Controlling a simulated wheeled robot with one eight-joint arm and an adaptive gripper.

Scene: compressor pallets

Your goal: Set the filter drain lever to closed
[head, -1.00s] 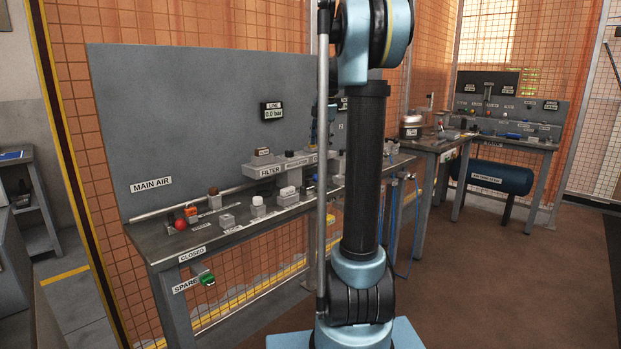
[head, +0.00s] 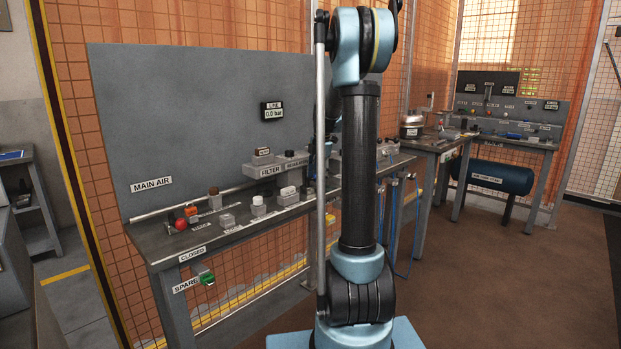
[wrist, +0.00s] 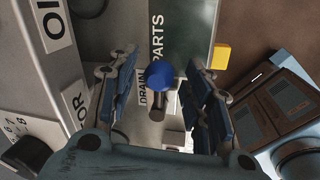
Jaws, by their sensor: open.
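In the wrist view, a lever with a round blue knob (wrist: 159,75) on a short metal stem stands between the fingers of my gripper (wrist: 160,68). The gripper is open, with one finger on each side of the knob and visible gaps. A label reading DRAIN (wrist: 142,90) is beside the lever, partly hidden by the left finger. In the head view, the filter block (head: 266,170) is on the bench. My arm hides much of the bench there, and I cannot make out the blue knob or the gripper's jaws.
The bench (head: 180,244) has several small fittings along its front, including a red knob (head: 181,224). A grey back panel (head: 190,110) stands behind it. In the wrist view, a green PARTS surface (wrist: 180,35) and a yellow block (wrist: 221,56) are close by. Brown floor (head: 500,270) is open at right.

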